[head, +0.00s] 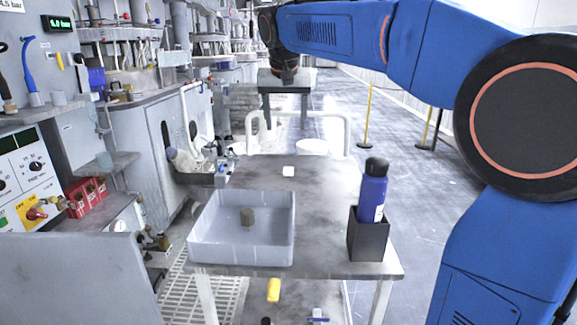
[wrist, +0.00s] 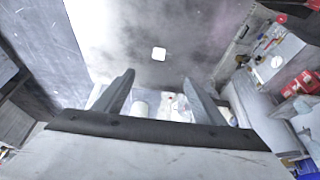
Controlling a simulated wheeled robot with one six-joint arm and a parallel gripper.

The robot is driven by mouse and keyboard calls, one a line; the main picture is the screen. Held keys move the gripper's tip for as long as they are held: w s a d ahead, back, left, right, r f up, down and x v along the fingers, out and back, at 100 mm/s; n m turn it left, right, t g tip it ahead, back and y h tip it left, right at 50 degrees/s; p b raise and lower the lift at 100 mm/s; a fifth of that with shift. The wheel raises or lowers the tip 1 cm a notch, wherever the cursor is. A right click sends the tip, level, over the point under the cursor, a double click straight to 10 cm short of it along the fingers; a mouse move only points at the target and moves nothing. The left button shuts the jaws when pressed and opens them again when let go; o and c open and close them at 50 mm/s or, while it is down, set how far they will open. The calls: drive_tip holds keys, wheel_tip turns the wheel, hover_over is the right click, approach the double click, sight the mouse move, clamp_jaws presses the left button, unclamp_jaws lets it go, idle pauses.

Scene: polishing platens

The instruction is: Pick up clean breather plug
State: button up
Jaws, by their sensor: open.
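A small grey-brown plug (head: 247,216), which looks like the breather plug, stands inside a pale open tray (head: 213,245) on the cart in the head view. I cannot tell how clean it is. My gripper (head: 285,112) is up beyond the far end of the cart, well away from the tray. In the wrist view its two fingers (wrist: 158,78) are spread apart with nothing held between them. I cannot make out the plug in the wrist view.
The cart top (head: 325,185) is mostly clear around a small white square (head: 288,171). A blue bottle (head: 372,190) stands in a dark holder (head: 367,240) right of the tray. A cart rail (head: 345,135) rises at the far end. Benches with equipment line the left.

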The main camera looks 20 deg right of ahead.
hover_over(285, 168)
drive_tip(key=s, duration=0.2)
wheel_tip(285, 168, down, 11)
drive_tip(key=shift+r, duration=0.1)
drive_tip(key=shift+a+x, duration=0.15)
drive_tip(key=shift+x, duration=1.25)
drive_tip(key=shift+a+x, duration=0.2)
drive_tip(key=shift+x, duration=1.25)
drive_tip(key=c, duration=1.1)
